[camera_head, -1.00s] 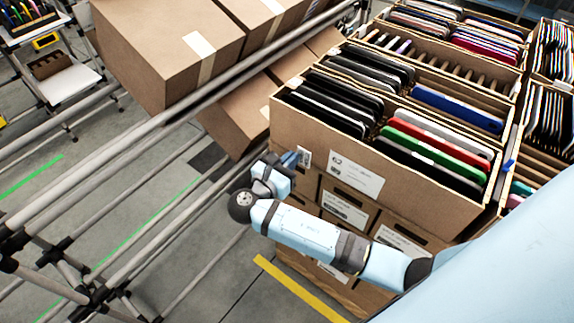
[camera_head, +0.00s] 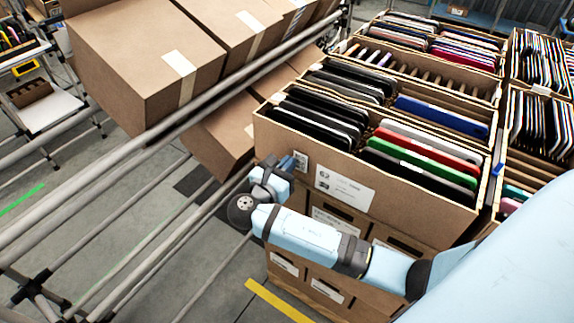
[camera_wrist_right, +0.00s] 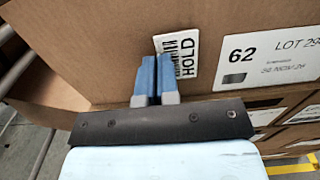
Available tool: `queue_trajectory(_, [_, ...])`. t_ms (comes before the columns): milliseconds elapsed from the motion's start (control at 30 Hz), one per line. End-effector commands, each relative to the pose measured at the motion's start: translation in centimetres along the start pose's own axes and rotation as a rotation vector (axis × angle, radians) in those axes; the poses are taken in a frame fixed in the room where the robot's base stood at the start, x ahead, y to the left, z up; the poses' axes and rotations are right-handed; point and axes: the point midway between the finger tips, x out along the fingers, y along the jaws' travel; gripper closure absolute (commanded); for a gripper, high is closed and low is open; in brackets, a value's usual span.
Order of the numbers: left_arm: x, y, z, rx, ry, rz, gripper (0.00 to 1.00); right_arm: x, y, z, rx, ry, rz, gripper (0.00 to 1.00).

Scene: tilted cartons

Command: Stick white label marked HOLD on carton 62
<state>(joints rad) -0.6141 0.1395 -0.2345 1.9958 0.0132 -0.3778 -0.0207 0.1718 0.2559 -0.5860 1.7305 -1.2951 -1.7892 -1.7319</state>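Carton 62 (camera_head: 400,205) is an open brown box of upright coloured cases, its front bearing a white printed sign (camera_head: 345,188); the "62" sign also shows in the right wrist view (camera_wrist_right: 272,60). The white HOLD label (camera_wrist_right: 178,60), with black bars, is at the carton's front face, left of that sign; it also shows in the head view (camera_head: 300,161). My right gripper (camera_wrist_right: 156,62) is closed at the label's left edge, its blue fingers hiding the label's lower left corner. I cannot tell whether the label touches the cardboard. My left gripper is not in view.
A sloping pipe rack (camera_head: 225,90) with sealed cartons (camera_head: 145,60) stands at the left, close to my right gripper. More boxes (camera_head: 300,270) are stacked under carton 62. Other filled cartons (camera_head: 545,120) stand behind and right. A yellow line (camera_head: 275,302) marks the floor.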

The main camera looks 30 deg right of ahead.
Motion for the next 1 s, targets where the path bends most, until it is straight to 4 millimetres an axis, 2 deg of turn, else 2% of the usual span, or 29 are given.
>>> queue_trajectory(933, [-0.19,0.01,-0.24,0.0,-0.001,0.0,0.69,0.4,0.01,0.01,0.001,0.0,0.0,1.0])
queue_trajectory(967, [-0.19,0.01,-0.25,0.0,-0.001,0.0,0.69,0.4,0.0,0.01,0.001,0.0,0.0,0.96])
queue_trajectory(1000, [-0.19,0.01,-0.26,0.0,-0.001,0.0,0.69,0.4,0.0,0.01,0.001,0.0,-0.001,0.87])
